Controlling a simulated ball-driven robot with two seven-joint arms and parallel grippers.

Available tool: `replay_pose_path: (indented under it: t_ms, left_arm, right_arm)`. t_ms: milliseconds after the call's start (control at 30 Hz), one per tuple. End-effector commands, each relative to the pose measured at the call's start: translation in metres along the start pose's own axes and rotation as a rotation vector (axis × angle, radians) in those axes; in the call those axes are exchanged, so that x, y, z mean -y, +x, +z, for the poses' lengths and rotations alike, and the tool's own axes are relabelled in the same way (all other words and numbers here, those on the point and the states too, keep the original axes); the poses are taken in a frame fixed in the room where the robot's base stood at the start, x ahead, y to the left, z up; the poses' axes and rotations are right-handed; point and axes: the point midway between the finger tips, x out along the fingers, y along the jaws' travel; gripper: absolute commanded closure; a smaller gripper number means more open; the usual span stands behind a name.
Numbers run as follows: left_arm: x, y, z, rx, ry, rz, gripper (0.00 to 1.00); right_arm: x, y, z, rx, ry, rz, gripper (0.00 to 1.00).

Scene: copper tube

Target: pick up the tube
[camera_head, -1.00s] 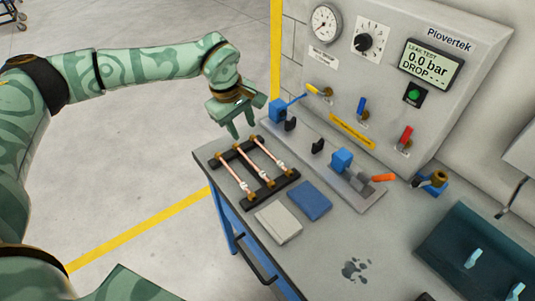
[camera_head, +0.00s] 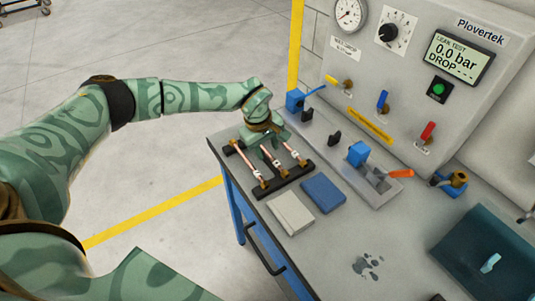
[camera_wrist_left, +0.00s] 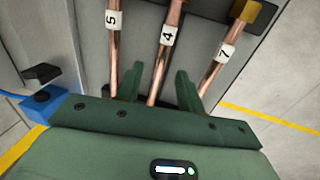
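Three copper tubes lie side by side on a dark rack (camera_head: 285,181) on the bench, partly hidden by my left gripper in the head view. In the left wrist view they carry white labels: tube 5 (camera_wrist_left: 113,50), tube 4 (camera_wrist_left: 159,70) and tube 7 (camera_wrist_left: 213,72). My left gripper (camera_wrist_left: 158,88) is open, its two fingers on either side of tube 4; tubes 5 and 7 lie outside the fingers. It also shows over the rack in the head view (camera_head: 272,152). Whether the fingers touch tube 4 cannot be told. My right gripper is not in view.
A grey pad (camera_head: 290,213) and a blue pad (camera_head: 323,193) lie beside the rack. A blue clamp (camera_head: 358,154) with an orange handle stands on a plate farther right. The test panel (camera_head: 400,90) rises behind. A dark teal tray (camera_head: 485,255) is at the right.

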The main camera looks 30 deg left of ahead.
Motion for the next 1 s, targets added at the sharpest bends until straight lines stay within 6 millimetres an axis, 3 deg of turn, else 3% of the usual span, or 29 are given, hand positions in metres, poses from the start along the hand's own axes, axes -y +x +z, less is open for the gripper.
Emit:
replay_pose_path:
  t_ms: [100,333,367,500,833,1000]
  left_arm:
    - [0.000,0.015,0.000,0.001,0.000,-0.001,0.62]
    - [0.000,0.016,0.000,0.000,0.001,0.000,0.62]
    - [0.000,0.016,0.000,0.000,0.001,0.001,0.65]
    - [0.000,0.016,0.000,0.000,0.001,0.000,1.00]
    - [0.000,0.015,0.000,0.000,0.001,0.001,1.00]
    - [-0.003,0.003,0.000,0.000,0.002,0.004,1.00]
  right_arm:
    - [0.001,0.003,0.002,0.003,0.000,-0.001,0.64]
    - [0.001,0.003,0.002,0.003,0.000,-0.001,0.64]
    - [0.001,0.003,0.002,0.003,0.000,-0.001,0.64]
    - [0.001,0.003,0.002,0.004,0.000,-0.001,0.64]
    - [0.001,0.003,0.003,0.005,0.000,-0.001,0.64]
    - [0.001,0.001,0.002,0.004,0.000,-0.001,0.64]
